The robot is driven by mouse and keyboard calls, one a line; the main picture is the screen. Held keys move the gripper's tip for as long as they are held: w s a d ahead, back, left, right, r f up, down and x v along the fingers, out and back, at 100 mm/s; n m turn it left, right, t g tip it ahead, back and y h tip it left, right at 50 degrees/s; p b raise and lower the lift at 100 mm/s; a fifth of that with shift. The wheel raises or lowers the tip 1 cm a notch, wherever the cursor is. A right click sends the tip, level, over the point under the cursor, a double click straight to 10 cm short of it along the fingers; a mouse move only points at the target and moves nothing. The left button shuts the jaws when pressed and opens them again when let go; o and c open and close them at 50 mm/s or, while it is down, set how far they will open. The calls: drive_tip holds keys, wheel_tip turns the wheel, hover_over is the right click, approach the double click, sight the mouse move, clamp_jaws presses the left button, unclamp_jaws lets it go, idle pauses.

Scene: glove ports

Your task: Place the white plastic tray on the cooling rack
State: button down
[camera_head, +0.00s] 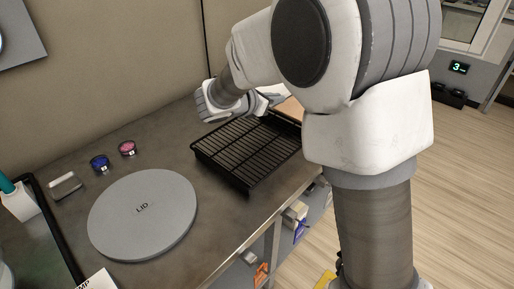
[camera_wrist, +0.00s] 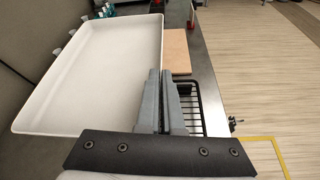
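The white plastic tray (camera_wrist: 95,75) fills the left of the wrist view. In the head view only a pale sliver of it (camera_head: 272,89) shows behind my arm. My gripper (camera_wrist: 166,75) has its fingers close together at the tray's right rim, one inside the rim and one outside, and looks shut on it. The fingertips are mostly hidden in the head view. The black wire cooling rack (camera_head: 246,152) lies on the bench, its slats bare where visible. Part of the rack (camera_wrist: 191,105) shows beside and below the fingers in the wrist view.
A brown board (camera_head: 291,108) lies beyond the rack. A round grey lid (camera_head: 143,214) lies left of the rack, with a blue jar (camera_head: 100,164) and a pink jar (camera_head: 127,149) behind it. The bench's front edge runs close to the rack.

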drive_tip(key=b, duration=0.4)
hover_over(272, 168)
wheel_tip(272, 168, down, 7)
drive_tip(key=shift+w+r, duration=0.1)
drive_tip(key=shift+f, duration=0.2)
drive_tip(key=shift+f+b, duration=0.75)
drive_tip(key=shift+f, duration=1.1)
drive_tip(key=shift+f, duration=0.2)
drive_tip(key=c, duration=1.1)
unclamp_jaws()
